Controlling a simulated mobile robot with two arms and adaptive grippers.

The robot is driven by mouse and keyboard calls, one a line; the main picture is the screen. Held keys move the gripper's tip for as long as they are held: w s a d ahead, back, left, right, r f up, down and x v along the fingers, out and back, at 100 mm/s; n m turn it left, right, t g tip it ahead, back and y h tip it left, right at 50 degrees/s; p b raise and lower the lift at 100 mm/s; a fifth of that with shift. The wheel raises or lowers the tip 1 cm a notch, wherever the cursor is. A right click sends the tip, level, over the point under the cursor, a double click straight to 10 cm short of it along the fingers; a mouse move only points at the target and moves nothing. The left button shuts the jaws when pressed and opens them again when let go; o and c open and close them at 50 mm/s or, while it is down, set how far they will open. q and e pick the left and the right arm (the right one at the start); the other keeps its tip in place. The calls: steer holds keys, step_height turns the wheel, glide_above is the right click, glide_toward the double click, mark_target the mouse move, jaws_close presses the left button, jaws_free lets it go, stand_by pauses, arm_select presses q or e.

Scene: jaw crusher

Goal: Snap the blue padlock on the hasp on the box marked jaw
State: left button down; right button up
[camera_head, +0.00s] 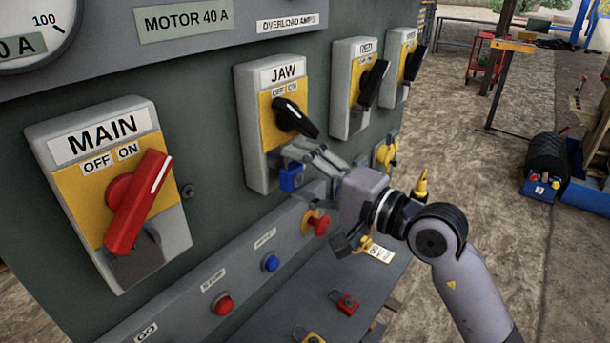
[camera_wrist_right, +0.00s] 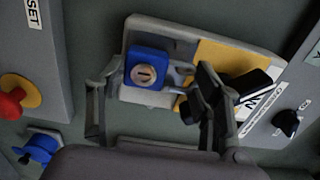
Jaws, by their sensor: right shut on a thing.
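The grey box marked JAW (camera_head: 252,125) has a yellow plate and a black rotary handle (camera_head: 295,118), tilted down to the right. My right gripper (camera_head: 308,165) is at the lower part of this box, shut on the blue padlock (camera_head: 291,178). In the right wrist view the blue padlock (camera_wrist_right: 147,73) shows its round brass keyway between the fingers, in front of the box's lower end. Its grey shackle (camera_wrist_right: 180,75) points right, toward the handle. The hasp is hidden or too small to make out, so I cannot tell whether the shackle is through it. My left gripper is not in view.
The MAIN box (camera_head: 112,190) with a red handle is at the left; the FEED box (camera_head: 355,85) is to the right. Below are a red mushroom button (camera_head: 318,223) and a blue button (camera_head: 271,263). A red padlock (camera_head: 345,303) lies on the shelf.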

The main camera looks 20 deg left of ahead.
steer(key=shift+w+a, duration=0.25)
steer(key=shift+a, duration=0.4)
steer(key=o, duration=1.3)
steer(key=shift+d, duration=0.1)
steer(key=shift+b+v, duration=1)
steer(key=shift+v, duration=1.45)
steer(key=shift+b+v, duration=0.75)
steer(key=shift+v, duration=1.25)
